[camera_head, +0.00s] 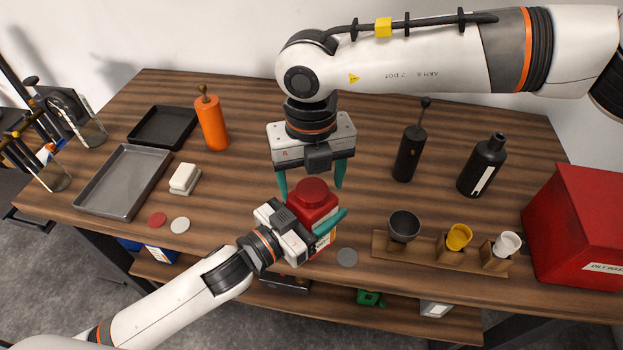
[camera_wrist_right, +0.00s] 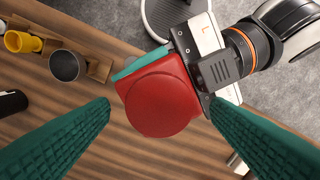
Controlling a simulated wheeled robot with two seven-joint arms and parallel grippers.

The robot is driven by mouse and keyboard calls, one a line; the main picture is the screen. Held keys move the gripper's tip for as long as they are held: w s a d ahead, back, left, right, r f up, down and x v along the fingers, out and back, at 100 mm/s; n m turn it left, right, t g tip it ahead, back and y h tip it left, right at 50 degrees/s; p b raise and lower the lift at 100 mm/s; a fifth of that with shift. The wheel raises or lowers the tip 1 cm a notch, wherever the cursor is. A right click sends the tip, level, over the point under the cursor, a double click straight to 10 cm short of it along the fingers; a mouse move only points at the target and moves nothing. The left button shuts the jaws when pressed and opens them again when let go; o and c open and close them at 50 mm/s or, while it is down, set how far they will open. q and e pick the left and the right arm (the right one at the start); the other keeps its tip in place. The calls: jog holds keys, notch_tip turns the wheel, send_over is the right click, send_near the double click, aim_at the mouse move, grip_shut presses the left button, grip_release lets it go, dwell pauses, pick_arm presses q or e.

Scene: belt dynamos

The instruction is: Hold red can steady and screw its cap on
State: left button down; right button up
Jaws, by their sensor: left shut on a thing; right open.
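The red can (camera_head: 319,224) stands upright near the table's front edge, with a label low on its front. A round, flat red cap (camera_head: 313,188) sits on its top; the cap also shows in the right wrist view (camera_wrist_right: 158,106). I cannot tell how tightly it is seated. My left gripper (camera_head: 305,222) is shut on the can's body from the front left, its teal fingers on either side. My right gripper (camera_head: 311,191) points down over the can, open, with its teal fingers apart on either side of the cap. In the wrist view the cap lies between them.
Red (camera_head: 156,220), white (camera_head: 180,225) and grey (camera_head: 347,257) discs lie on the table. A wooden rack (camera_head: 383,248) with cups stands right of the can, beside a red box (camera_head: 577,225). An orange bottle (camera_head: 211,125), black bottles and trays (camera_head: 122,182) stand farther off.

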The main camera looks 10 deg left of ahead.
notch_tip(320, 180, up, 11)
dwell(0.3)
dwell(0.5)
